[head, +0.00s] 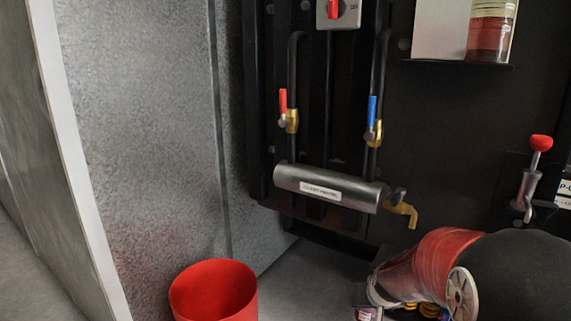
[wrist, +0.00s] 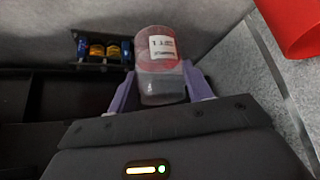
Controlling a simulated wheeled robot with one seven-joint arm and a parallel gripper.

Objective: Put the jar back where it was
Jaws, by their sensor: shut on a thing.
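In the wrist view a clear, translucent jar (wrist: 158,90) with a white printed label and a reddish band is held between the purple fingers of my gripper (wrist: 161,82). The fingers press on its two sides, near its lower end in the picture. The head view does not clearly show the jar or the fingers; my red and black arm fills its lower right. A different clear container (head: 490,32) with red and yellowish layers stands on a small black shelf (head: 458,64) at the upper right, cut off by the frame.
A red bucket (head: 213,295) stands on the floor; its red side shows in the wrist view (wrist: 296,25). A dark panel carries a silver cylinder (head: 327,187), red (head: 283,101) and blue (head: 372,110) valve handles, and a red-knobbed lever (head: 541,143). A tray holds small blue and yellow items (wrist: 104,50).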

